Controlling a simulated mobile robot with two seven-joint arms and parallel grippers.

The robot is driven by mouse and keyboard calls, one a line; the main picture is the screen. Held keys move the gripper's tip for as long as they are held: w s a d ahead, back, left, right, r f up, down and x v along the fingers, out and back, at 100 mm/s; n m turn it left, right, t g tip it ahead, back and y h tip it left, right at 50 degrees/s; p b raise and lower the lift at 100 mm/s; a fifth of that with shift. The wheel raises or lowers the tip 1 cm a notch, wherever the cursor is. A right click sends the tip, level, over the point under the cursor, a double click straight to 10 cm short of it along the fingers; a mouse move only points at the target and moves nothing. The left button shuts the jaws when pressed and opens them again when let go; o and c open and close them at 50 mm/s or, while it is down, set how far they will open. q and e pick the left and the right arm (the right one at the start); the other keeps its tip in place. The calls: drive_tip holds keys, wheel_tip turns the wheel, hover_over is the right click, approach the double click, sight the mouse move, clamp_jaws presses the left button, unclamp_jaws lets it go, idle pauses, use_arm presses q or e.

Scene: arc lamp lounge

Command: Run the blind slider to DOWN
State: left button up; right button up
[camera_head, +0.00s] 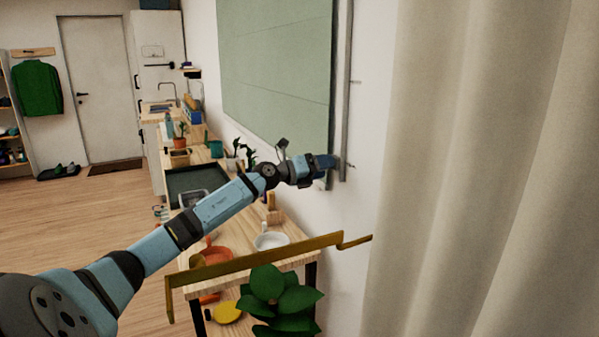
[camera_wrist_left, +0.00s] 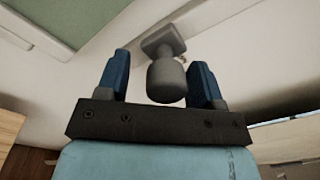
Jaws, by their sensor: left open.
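The green blind (camera_head: 280,60) hangs on the wall, with a grey vertical rail (camera_head: 346,90) along its right side. My left gripper (camera_head: 328,161) is by the low end of this rail, against the wall. In the left wrist view the blue fingers (camera_wrist_left: 160,72) stand apart on either side of a grey slider knob (camera_wrist_left: 166,82) on a squarish mount. Gaps show between the knob and both fingers. In the head view the knob is hidden by the gripper. No DOWN mark is readable. My right gripper is not in view.
A wooden bench (camera_head: 285,258) with a dark tray (camera_head: 196,180), a white bowl (camera_head: 271,241) and an orange dish (camera_head: 217,256) runs below my left arm. A yellow-brown bar (camera_head: 250,262) and a leafy plant (camera_head: 275,295) are in front. A beige curtain (camera_head: 480,170) fills the right.

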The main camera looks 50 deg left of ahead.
use_arm(q)
drive_tip(key=b+v, duration=0.1)
drive_tip(key=v, duration=1.2)
idle(0.5)
